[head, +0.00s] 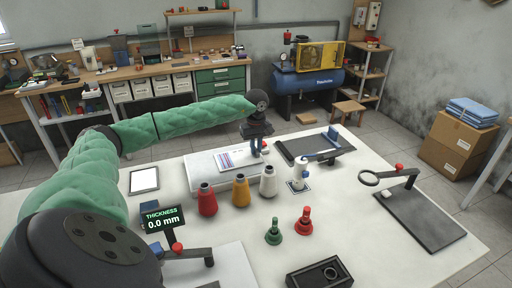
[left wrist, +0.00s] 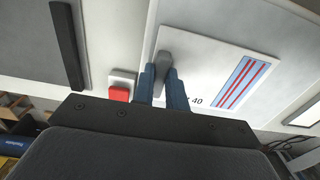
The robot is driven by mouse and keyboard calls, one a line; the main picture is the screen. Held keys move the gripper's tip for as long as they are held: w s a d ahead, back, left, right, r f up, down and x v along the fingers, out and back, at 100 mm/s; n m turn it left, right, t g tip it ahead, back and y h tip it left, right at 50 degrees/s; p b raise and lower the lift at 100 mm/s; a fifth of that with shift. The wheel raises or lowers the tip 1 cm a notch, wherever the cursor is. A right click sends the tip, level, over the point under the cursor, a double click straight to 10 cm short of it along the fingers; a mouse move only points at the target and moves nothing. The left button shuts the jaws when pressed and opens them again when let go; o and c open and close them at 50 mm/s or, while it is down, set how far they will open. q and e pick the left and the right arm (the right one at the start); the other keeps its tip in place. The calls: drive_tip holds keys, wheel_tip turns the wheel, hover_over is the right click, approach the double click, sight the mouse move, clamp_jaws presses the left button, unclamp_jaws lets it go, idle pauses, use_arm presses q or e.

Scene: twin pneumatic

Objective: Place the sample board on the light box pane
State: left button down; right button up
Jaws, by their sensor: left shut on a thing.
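The sample board (head: 240,159) is a white card with red and blue stripes. In the left wrist view the board (left wrist: 215,65) also shows a printed 40 and a grey grip piece. My left gripper (head: 257,146) is shut on that grip piece, with its blue fingers (left wrist: 164,85) on either side. The board is over a low, flat white box (head: 203,167), which looks like the light box. I cannot tell whether the board touches the box. A separate bright white pane in a dark frame (head: 144,180) lies further left on the table.
A thickness display (head: 163,218) stands front left. A red button (left wrist: 120,93) shows beside the box.

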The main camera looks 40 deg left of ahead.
use_arm(q)
drive_tip(key=shift+f, duration=0.1)
use_arm(e)
drive_tip(key=shift+w+r, duration=0.1)
drive_tip(key=shift+r, duration=0.1)
use_arm(q)
drive_tip(key=c, duration=1.4)
unclamp_jaws()
use_arm(e)
drive_tip(key=shift+a+r, duration=0.1)
